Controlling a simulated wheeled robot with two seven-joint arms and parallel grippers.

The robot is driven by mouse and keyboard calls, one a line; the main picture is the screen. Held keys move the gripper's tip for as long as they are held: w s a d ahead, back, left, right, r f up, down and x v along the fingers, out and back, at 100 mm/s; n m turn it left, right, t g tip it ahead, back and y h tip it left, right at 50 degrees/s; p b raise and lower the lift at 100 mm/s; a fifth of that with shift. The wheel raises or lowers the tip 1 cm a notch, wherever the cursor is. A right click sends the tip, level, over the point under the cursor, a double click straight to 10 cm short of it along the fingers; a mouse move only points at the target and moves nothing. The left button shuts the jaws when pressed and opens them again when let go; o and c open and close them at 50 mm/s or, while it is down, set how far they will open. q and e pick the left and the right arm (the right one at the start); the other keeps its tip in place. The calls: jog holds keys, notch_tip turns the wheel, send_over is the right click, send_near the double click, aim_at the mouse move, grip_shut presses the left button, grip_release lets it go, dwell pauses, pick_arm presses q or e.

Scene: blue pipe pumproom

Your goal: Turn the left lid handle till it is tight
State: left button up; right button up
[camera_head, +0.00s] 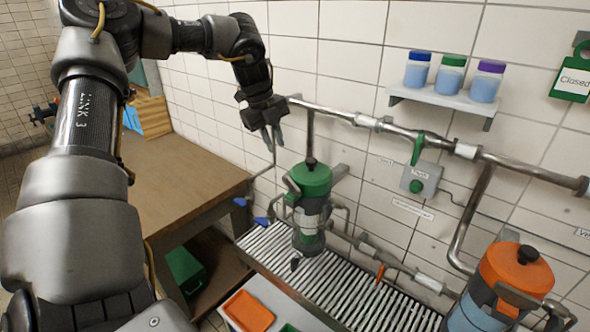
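The left canister (309,222) has a green lid (310,180) with a dark knob (311,162) on top and grey brackets at its sides. It stands upright by the tiled wall, over a slatted metal grate. My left gripper (274,147) hangs fingers-down above and to the left of the green lid, apart from it. Its fingers show a small gap with nothing between them. A second canister with an orange lid (516,269) and a black knob (528,254) stands at the lower right. My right gripper is not in view.
A metal pipe (340,113) with a green valve lever (417,149) runs along the wall behind the canisters. A shelf (444,99) holds three jars. A brown workbench (180,185) stands left; an orange tray (249,311) lies in front of the grate (350,290).

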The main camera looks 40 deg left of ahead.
pick_arm(q)
notch_tip(320, 180, up, 3)
jog(key=m+g+y, duration=0.1)
jog(key=m+g, duration=0.1)
send_over(294, 184)
jog(key=shift+y, duration=0.3)
notch_tip(294, 184, down, 11)
jog(key=p, duration=0.4)
jog(key=shift+r, duration=0.2)
grip_shut()
